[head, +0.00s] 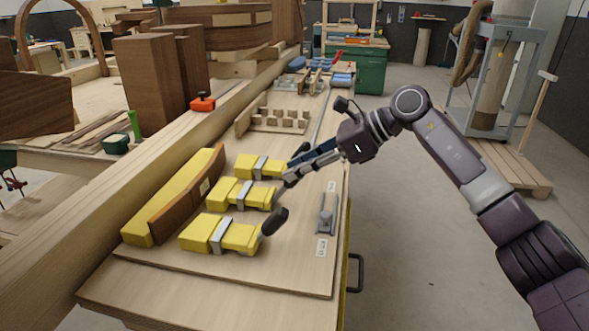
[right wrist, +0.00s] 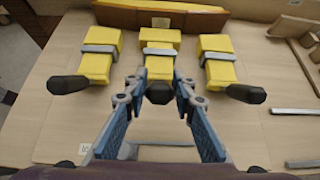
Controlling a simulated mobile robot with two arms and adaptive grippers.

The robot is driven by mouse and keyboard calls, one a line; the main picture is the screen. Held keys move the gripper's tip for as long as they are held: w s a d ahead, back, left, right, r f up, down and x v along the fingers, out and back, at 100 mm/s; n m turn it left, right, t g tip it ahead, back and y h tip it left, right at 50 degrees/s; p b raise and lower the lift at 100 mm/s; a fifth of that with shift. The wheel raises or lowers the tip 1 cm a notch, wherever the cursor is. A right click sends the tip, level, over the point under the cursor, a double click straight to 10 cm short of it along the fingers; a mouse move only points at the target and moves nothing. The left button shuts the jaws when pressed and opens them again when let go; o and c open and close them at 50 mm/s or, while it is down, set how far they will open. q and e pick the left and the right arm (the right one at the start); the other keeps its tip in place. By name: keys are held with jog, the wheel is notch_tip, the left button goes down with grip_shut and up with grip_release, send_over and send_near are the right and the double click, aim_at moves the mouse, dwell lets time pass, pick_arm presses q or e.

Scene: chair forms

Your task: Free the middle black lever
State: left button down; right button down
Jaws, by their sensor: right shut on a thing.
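Three yellow clamp blocks with grey bands lie in a row on the wooden board, each with a black lever at its end. The middle yellow block (head: 244,194) has its middle black lever (right wrist: 159,94) between the fingers of my right gripper (head: 288,174). The right gripper (right wrist: 158,82) is shut on this lever, with a fingertip on each side; the lever is mostly hidden in the head view. The near black lever (head: 275,221) and far black lever (head: 299,151) stand free; they also show at the left (right wrist: 68,85) and right (right wrist: 246,93) in the right wrist view. My left gripper is not in view.
A curved brown and yellow form (head: 190,193) lies behind the blocks. A grey metal fixture (head: 325,213) sits on the board to their right. A notched wooden rack (head: 273,121) lies farther back. The near board strip is clear.

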jog(key=shift+s+d+f, duration=0.1)
jog(key=shift+d+f, duration=0.1)
jog(key=shift+f, duration=0.3)
jog(key=shift+d+f, duration=0.2)
jog(key=shift+f, duration=0.3)
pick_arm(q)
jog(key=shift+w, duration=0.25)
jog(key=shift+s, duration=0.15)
pick_arm(e)
jog(key=c, duration=2.1)
grip_release()
jog(key=o, duration=0.5)
jog(key=shift+d+r, duration=0.1)
jog(key=shift+d, duration=0.35)
jog(key=shift+d+r, duration=0.1)
jog(key=shift+a+r, duration=0.3)
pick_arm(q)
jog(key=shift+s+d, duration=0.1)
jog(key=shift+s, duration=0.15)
pick_arm(e)
jog(key=v, duration=1.2)
